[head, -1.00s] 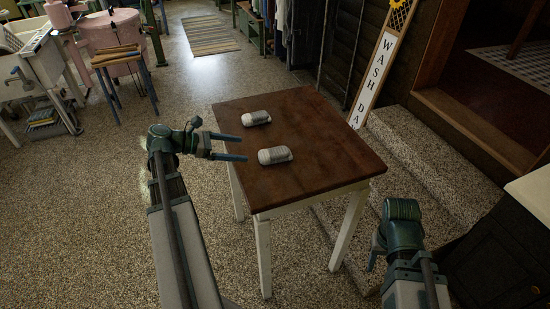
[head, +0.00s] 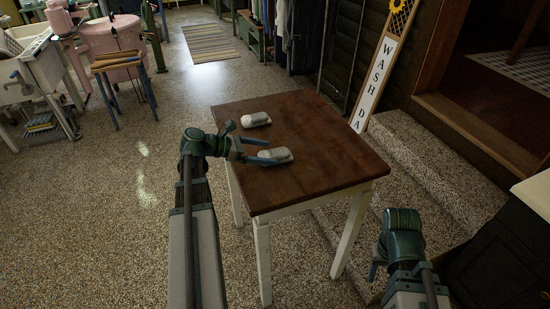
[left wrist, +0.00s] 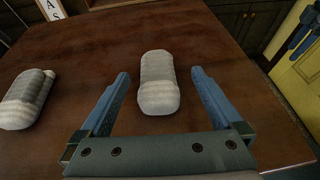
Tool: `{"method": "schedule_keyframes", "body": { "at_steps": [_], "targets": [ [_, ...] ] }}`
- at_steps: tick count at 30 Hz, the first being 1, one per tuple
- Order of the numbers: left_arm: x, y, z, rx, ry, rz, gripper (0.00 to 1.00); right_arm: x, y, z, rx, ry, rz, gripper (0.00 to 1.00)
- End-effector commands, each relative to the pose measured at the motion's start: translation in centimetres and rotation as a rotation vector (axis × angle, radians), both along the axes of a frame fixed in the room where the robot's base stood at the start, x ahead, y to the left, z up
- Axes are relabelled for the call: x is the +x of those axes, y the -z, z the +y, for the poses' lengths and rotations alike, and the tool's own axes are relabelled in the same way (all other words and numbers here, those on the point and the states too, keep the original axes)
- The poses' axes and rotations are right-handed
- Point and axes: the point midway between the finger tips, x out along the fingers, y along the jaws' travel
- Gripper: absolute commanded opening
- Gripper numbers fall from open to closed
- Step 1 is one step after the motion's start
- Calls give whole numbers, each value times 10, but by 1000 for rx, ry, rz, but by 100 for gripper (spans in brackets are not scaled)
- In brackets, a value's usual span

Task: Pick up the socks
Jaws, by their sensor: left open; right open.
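Two rolled, ribbed pale socks lie apart on the brown table (head: 330,160). The nearer sock (head: 280,154) also shows in the left wrist view (left wrist: 158,82), centred between my left gripper's fingers. The farther sock (head: 256,119) shows at the left edge of the left wrist view (left wrist: 28,98). My left gripper (head: 270,151) is open, one finger to each side of the nearer sock, with gaps on both sides. I cannot tell how far its fingers are above the tabletop. My right gripper (head: 375,264) is open and empty beyond the table's near right corner, partly hidden by its own wrist.
A WASH DAY sign (head: 378,82) leans behind the table by stone steps (head: 425,160). A dark cabinet (head: 505,255) stands at the right. The table's right half is clear.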

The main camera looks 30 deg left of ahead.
Motion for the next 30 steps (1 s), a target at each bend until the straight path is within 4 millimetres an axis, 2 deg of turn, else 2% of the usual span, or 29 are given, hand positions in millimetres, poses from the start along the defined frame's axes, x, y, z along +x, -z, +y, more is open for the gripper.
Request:
{"method": "schedule_keyframes", "body": {
  "at_steps": [7,15,30],
  "targets": [
    [26,17,-21,0,3,0,100,0,17,0,0,0,0,50],
    [29,16,-23,0,-1,0,100,0,16,0,0,0,0,50],
    [28,16,-23,0,0,0,10,0,16,0,0,0,0,50]
  ]
}}
